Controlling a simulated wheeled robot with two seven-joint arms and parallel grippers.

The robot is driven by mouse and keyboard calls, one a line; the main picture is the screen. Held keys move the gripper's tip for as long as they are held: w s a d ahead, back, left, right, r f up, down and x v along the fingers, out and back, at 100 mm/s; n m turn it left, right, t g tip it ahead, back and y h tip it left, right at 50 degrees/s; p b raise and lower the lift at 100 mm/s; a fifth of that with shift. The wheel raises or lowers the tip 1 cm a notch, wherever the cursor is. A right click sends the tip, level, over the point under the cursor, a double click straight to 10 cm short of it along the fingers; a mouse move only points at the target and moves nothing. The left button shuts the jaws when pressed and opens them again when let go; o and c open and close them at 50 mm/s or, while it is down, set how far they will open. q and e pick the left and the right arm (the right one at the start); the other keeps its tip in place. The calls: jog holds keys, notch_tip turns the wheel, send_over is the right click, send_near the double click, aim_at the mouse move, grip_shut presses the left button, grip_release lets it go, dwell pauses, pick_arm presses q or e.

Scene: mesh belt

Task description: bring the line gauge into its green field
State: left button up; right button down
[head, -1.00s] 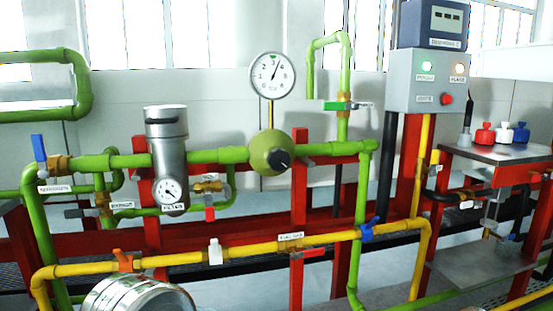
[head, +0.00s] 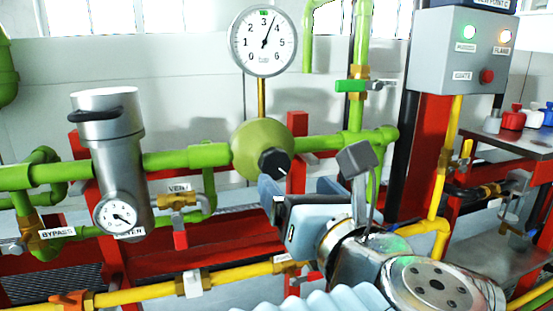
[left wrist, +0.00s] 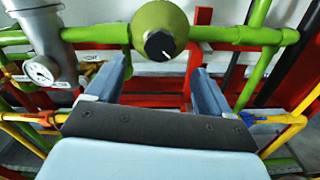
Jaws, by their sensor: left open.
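The line gauge (head: 263,40) is a round white dial on a brass stem in the head view. Its needle points between 3 and 4, to the right of the small green field (head: 264,13) at the top near 3. Below it is a green domed regulator (head: 253,146) with a black knob (head: 274,163) bearing a white mark; the knob also shows in the left wrist view (left wrist: 159,45). My left gripper (head: 298,188) is open and empty, just below and to the right of the knob. In the left wrist view its fingers (left wrist: 160,72) stand apart, with the knob beyond them. My right gripper is not in view.
A silver filter (head: 112,150) with a small gauge stands left of the regulator. A red post (head: 297,125) is just right of it. A yellow pipe (head: 150,292) with valves runs below. A grey control box (head: 465,50) is at the right.

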aim_at(278, 164)
pick_arm(q)
jog(key=p+x, duration=0.1)
jog(key=x, duration=0.8)
jog(key=shift+p, duration=0.3)
jog(key=c, duration=1)
jog(key=shift+f, duration=0.1)
jog(key=shift+c, duration=0.2)
jog(key=shift+m, duration=0.4)
jog(key=shift+w+m, duration=0.1)
jog(key=shift+m, duration=0.7)
jog(key=shift+d+m, duration=0.1)
jog(key=shift+m, duration=1.8)
